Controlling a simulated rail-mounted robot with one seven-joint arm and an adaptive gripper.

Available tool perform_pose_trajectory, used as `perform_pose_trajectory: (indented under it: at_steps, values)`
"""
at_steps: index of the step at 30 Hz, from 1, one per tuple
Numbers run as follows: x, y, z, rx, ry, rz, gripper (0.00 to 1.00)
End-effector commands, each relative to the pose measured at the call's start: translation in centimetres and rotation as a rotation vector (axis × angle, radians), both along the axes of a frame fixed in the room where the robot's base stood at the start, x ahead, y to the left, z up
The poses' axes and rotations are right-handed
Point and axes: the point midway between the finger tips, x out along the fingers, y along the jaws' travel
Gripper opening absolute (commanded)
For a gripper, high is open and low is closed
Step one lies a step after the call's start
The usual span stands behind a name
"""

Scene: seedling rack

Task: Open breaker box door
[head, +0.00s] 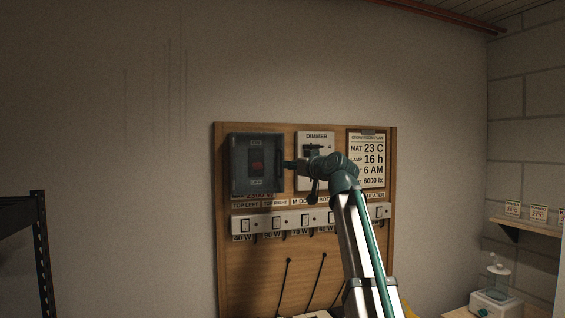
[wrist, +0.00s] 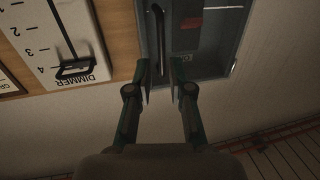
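The breaker box (head: 242,182) is a dark grey box on the upper left of the wooden board. Its smoky see-through door looks closed, with a red switch (head: 257,163) behind it. In the wrist view the box (wrist: 215,60) is upside down, and a dark upright bar handle (wrist: 159,40) shows on its door. My gripper (wrist: 160,78) is open, with its two fingers apart near the handle's end. The handle lies roughly in line with the gap between the fingers; I cannot tell whether they touch it. In the head view my gripper (head: 288,165) is at the box's right edge, partly hidden by my wrist.
The dimmer panel (head: 315,142) is close to the right of the box, partly behind my arm. A plan sign (head: 367,150) hangs beyond it. The wall left of the board is clear. A dark rack (head: 42,240) stands far left.

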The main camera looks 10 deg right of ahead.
Motion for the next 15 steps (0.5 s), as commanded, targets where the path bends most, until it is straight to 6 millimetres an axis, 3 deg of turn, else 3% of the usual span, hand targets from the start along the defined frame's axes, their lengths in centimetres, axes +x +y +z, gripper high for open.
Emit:
perform_pose_trajectory:
  at_steps: [6, 15]
  values:
    - [3.7, 1.4, 0.4, 0.001, 0.001, 0.0, 0.2]
    - [6.1, 2.3, 0.1, 0.0, 0.001, 0.0, 0.2]
